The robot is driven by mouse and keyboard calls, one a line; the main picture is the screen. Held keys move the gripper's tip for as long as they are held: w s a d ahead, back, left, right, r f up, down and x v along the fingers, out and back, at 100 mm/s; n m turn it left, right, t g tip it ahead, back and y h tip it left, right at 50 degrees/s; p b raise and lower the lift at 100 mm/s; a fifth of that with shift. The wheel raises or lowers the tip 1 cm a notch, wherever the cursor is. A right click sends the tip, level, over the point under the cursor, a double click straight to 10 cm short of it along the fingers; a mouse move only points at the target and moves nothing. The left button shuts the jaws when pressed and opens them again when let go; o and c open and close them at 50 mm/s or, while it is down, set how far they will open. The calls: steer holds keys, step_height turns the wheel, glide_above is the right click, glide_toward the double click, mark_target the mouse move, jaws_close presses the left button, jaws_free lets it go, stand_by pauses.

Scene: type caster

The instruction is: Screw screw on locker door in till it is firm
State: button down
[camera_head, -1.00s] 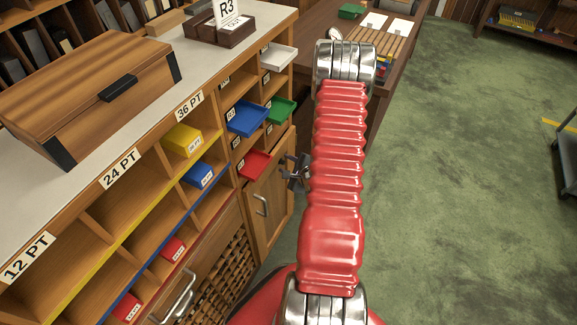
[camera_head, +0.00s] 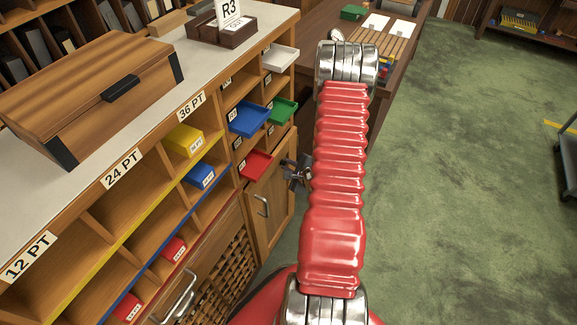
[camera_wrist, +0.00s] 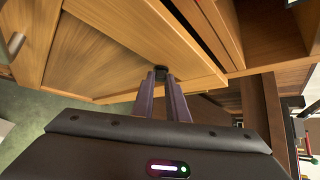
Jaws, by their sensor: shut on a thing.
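The locker door (camera_head: 262,228) is a wooden panel with a metal handle, low at the right end of the cabinet. In the wrist view its panel (camera_wrist: 105,58) fills the upper left. My gripper (camera_head: 296,172) is at the door's upper right edge in the head view, partly hidden behind my red arm. In the wrist view my gripper's two fingers (camera_wrist: 162,85) are shut on a small dark screw (camera_wrist: 161,72) at the edge of the door. The screw's shaft and how deep it sits are hidden.
Pulled-out red (camera_head: 254,164), blue (camera_head: 248,118) and green (camera_head: 282,110) trays stick out just above the door. A wooden desk (camera_head: 400,65) stands behind my arm. A grey cart (camera_head: 567,160) shows at the right edge. The green floor (camera_head: 460,200) between is clear.

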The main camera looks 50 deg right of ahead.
steer(key=shift+a, duration=0.1)
steer(key=c, duration=1.7)
jaws_free()
steer(key=shift+o, duration=0.2)
steer(key=v, duration=1.3)
steer(key=shift+s, duration=0.35)
steer(key=shift+r, duration=0.1)
